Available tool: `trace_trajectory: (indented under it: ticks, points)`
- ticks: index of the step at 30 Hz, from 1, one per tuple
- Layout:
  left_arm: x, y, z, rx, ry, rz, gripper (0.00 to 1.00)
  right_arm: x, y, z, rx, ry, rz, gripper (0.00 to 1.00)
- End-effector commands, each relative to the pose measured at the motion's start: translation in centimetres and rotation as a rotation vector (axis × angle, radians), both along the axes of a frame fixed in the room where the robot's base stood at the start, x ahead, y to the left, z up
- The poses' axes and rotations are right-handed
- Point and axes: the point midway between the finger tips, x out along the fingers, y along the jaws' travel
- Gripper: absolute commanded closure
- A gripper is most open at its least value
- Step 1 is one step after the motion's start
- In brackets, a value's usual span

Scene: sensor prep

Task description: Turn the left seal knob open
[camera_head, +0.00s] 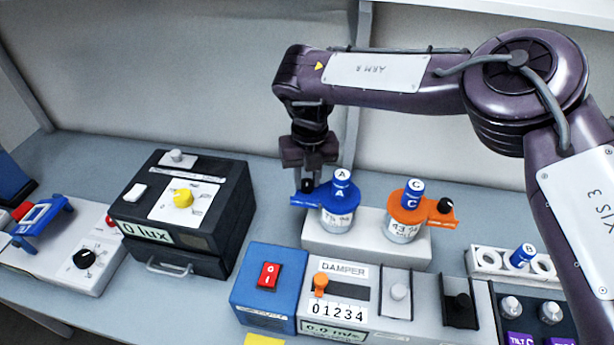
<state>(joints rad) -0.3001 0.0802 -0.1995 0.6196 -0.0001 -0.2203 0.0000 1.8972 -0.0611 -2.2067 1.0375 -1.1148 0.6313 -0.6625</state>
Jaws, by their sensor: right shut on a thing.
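The left seal knob (307,186) is a small black knob on the left end of a blue collar (312,200). The collar sits around a clear jar (338,218) with a blue cap marked A. My right gripper (308,176) points down from above with its fingers shut on the left seal knob, partly hiding it. A matching black knob (446,205) is on the right end of an orange collar (412,208), around a second jar with a blue cap marked C. My left gripper is not in view.
Both jars stand on a white block (340,246). A black lux box (205,235) with a yellow knob is at left. A white rack (487,258) holds a blue-capped vial (522,256) at right.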

Motion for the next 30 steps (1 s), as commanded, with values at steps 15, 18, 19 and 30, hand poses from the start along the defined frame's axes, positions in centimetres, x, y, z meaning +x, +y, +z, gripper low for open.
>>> trace_trajectory:
  ticks: [15,18,19,30]
  points:
    - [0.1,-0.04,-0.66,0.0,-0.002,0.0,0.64,0.06,-0.01,0.04,0.003,-0.001,-0.494,0.97]
    - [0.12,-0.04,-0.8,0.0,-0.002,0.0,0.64,0.09,-0.05,0.07,0.004,-0.003,-0.59,0.97]
    - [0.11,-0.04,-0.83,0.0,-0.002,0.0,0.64,0.05,-0.06,0.06,0.003,-0.001,-0.617,0.97]
    - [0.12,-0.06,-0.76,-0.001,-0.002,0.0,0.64,0.06,-0.06,0.22,0.002,-0.004,-0.898,0.97]
